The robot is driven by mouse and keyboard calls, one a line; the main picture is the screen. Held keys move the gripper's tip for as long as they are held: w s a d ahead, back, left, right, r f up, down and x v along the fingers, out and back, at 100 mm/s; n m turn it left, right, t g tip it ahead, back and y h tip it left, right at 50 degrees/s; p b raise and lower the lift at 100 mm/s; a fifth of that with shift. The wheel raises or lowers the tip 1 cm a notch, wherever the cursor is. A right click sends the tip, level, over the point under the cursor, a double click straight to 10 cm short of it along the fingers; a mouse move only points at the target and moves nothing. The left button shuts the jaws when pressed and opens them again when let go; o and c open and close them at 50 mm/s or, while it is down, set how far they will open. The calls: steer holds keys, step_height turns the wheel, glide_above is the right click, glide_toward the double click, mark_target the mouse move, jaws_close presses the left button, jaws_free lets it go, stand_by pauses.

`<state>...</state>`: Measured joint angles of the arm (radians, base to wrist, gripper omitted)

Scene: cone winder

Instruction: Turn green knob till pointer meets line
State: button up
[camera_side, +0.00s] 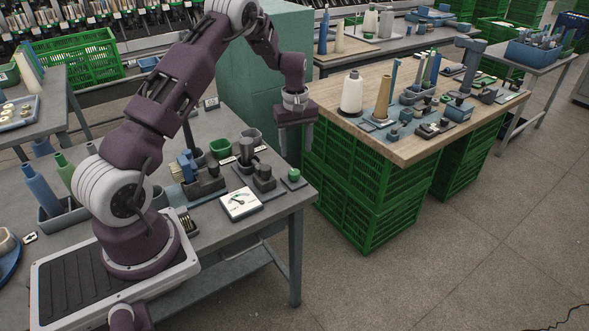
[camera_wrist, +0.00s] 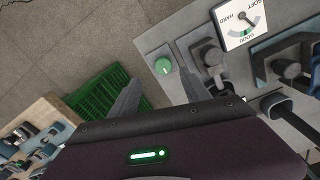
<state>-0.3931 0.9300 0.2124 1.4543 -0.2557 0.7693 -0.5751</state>
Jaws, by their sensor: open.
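The green knob (camera_side: 294,176) sits on a small grey base near the right edge of the grey table. It also shows in the wrist view (camera_wrist: 163,66), with a small pale mark on its top. The white gauge (camera_side: 240,203) lies to its left in the side view. In the wrist view the gauge (camera_wrist: 233,27) carries the words HARD, SOFT and GOOD, a coloured band and a dark pointer. The pointer's exact place against any line is too small to tell. My gripper (camera_side: 295,150) is open and empty, above and apart from the knob. In the wrist view its fingers are spread (camera_wrist: 157,76).
Dark grey blocks with round posts (camera_side: 262,176) stand close beside the knob. A wooden table (camera_side: 400,145) with yarn cones and green crates (camera_side: 345,185) is across a gap to the right.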

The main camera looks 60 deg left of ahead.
mark_target(294, 172)
steer(key=f, duration=0.9)
steer(key=shift+a, duration=0.4)
jaws_close()
